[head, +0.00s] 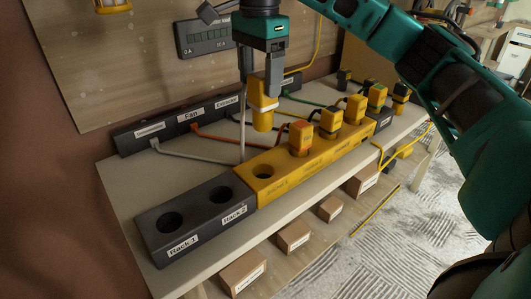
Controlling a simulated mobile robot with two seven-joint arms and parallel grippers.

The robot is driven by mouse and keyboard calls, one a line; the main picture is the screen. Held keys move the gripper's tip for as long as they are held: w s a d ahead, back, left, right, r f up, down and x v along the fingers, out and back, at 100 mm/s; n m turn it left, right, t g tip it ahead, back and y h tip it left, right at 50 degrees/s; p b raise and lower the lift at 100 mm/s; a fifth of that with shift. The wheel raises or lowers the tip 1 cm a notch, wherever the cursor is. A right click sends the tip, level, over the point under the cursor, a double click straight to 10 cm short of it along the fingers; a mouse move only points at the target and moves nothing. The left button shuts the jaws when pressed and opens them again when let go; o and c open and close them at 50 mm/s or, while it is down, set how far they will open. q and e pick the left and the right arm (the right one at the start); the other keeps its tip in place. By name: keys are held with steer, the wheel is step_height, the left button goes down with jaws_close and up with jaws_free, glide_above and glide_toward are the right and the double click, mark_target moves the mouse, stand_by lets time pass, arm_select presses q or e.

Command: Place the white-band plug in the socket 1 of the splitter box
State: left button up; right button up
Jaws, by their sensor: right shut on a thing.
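My right gripper (264,62) is shut on the white-band plug (262,118), a yellow plug with a pale band, and holds it upright in the air. The yellow splitter box (307,158) lies on the bench below. Its leftmost socket (263,171) is an empty round hole, below the held plug in the picture and apart from it. The socket labels are too small to read. My left gripper is not in view.
A dark block (195,215) marked Rack 1 and Rack 2, with two empty holes, adjoins the box's left end. A labelled outlet strip (165,132) with coloured cables lies behind. A grey cable (195,158) rises beside the held plug. Cardboard boxes (294,236) sit below the bench (120,185).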

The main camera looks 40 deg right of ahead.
mark_target(260, 125)
step_height(260, 125, down, 10)
steer(key=shift+r, duration=0.2)
steer(key=shift+f, duration=0.55)
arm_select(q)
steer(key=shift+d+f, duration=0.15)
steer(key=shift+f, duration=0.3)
arm_select(e)
step_height(260, 125, down, 4)
steer(key=shift+r, duration=0.1)
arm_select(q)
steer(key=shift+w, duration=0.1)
arm_select(e)
steer(key=shift+f+b, duration=0.25)
steer(key=shift+b, duration=0.1)
steer(key=o, duration=1.1)
steer(key=shift+r, duration=0.1)
